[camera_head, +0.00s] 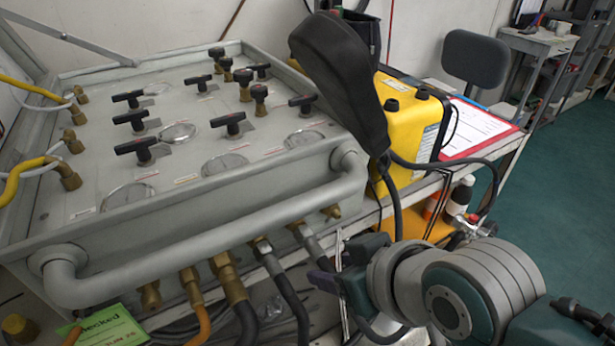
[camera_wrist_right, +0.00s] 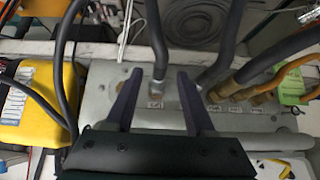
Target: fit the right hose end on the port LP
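The grey air panel (camera_head: 110,190) has black T-handles, gauges and a row of hose fittings along its front edge. My right gripper (camera_head: 322,282) is in front of this edge, near the right-hand hoses. In the right wrist view, my right gripper (camera_wrist_right: 160,75) is open, with its two purple fingers apart. Between them, with gaps on both sides, is a dark hose with a silver hose end (camera_wrist_right: 158,86). This end meets the panel edge above a small label too small to read; I cannot tell how firmly it sits. A brass port (camera_head: 332,211) at the right looks bare. My left gripper is not visible.
Other hoses (camera_wrist_right: 285,72) crowd the panel's front beside my right gripper. A thick grey rail (camera_head: 210,235) runs along the front. A black padded piece (camera_head: 340,75) and a yellow box (camera_head: 412,125) stand to the right. Open green floor (camera_head: 560,190) lies beyond.

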